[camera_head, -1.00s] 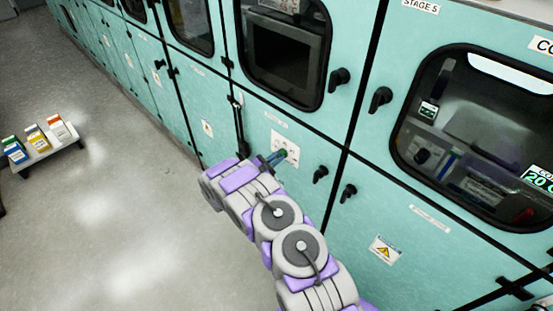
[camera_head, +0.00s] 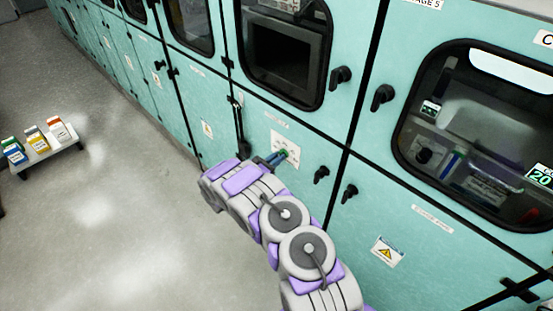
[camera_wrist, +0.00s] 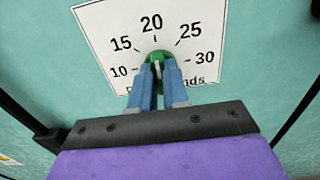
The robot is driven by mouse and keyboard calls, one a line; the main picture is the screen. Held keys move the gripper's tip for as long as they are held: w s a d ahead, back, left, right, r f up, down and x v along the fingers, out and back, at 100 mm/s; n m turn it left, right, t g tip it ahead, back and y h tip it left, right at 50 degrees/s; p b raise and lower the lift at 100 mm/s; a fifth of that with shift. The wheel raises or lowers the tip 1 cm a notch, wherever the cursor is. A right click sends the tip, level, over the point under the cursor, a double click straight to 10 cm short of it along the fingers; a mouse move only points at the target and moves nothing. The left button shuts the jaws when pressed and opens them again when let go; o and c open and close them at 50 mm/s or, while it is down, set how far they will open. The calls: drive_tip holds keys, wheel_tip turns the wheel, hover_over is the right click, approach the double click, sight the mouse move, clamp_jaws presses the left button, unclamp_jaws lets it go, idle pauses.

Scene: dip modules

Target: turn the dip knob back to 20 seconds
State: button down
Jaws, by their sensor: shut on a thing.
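The green dip knob (camera_wrist: 158,56) sits at the centre of a white dial plate (camera_wrist: 104,28) marked 10, 15, 20, 25 and 30, with 20 at the top. My gripper (camera_wrist: 158,72) is shut on the knob from below. Its two blue fingers press on either side, and a pale strip shows between them. The fingers hide much of the knob, so I cannot tell which number it points to. In the head view the dial plate (camera_head: 291,155) is on the lower teal panel, with my gripper (camera_head: 281,156) against it.
Black latches (camera_head: 321,175) stick out of the panel just right of the dial. A windowed door (camera_head: 398,145) with a display reading 20 is at the right. A low shelf (camera_head: 52,157) with several cartons stands on the floor at the left. The floor between is clear.

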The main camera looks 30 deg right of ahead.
drive_tip(key=shift+w+r, duration=0.1)
drive_tip(key=shift+r, duration=0.05)
drive_tip(key=c, duration=1.1)
unclamp_jaws()
drive_tip(key=p+v, duration=0.2)
drive_tip(key=v, duration=1.5)
drive_tip(key=shift+a+p, duration=0.3)
drive_tip(key=shift+p, duration=0.05)
